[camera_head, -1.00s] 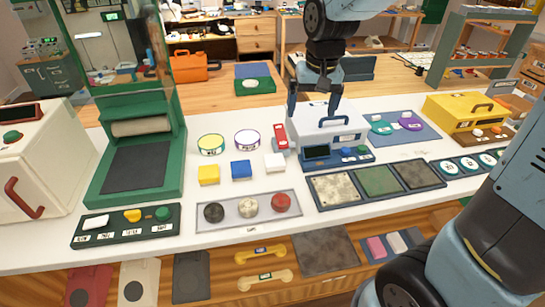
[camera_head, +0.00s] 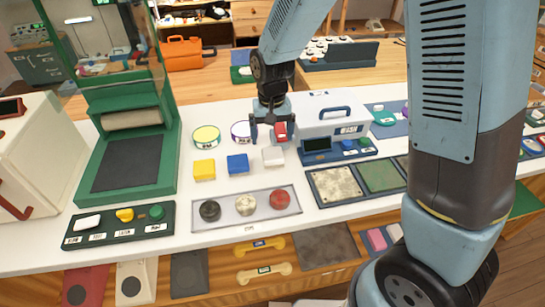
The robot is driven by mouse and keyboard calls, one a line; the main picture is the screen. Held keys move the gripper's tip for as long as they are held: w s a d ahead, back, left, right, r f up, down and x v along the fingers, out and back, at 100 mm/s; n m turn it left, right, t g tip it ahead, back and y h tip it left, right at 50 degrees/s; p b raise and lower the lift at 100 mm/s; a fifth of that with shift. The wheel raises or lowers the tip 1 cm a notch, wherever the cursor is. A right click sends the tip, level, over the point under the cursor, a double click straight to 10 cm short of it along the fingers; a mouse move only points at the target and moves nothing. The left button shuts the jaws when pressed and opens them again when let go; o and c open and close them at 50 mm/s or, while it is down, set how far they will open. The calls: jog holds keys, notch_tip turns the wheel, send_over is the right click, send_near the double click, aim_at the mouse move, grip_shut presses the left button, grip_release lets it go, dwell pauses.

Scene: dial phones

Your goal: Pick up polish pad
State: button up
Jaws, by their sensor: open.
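I cannot tell for certain which item is the polish pad. Small blocks in yellow (camera_head: 204,170), blue (camera_head: 238,164) and white (camera_head: 273,156) lie in a row on the white counter. My gripper (camera_head: 273,138) is open, pointing down just behind the white block in the picture. A red labelled piece (camera_head: 281,131) shows by its right finger; I cannot tell whether they touch. The white block looks free of the fingers.
A grey tray (camera_head: 232,222) with black, cream and red round pieces lies in front. A green press (camera_head: 127,150) stands at left, a white case with a blue handle (camera_head: 318,118) at right. A framed panel of swatches (camera_head: 318,203) lies right, partly hidden by my arm.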

aim_at(273, 154)
jog(key=shift+f, duration=0.8)
jog(key=f, duration=0.2)
jog(key=s+f, duration=0.1)
jog(key=f, duration=0.1)
jog(key=shift+d+f, duration=0.1)
jog(key=shift+d, duration=0.05)
jog(key=shift+f, duration=0.65)
jog(key=shift+w, duration=0.1)
jog(key=c, duration=1.2)
jog(key=shift+o, duration=0.2)
jog(key=shift+s+r, duration=0.35)
jog(key=shift+r, duration=0.05)
jog(key=s+d+r, duration=0.1)
jog(key=s+r, duration=0.1)
jog(key=s, duration=0.2)
jog(key=s+d+r, duration=0.1)
jog(key=s+r, duration=0.2)
jog(key=s, duration=0.1)
jog(key=s+d+r, duration=0.1)
jog(key=s+r, duration=0.1)
jog(key=s, duration=0.3)
jog(key=shift+d+r, duration=0.15)
jog(key=shift+d, duration=0.15)
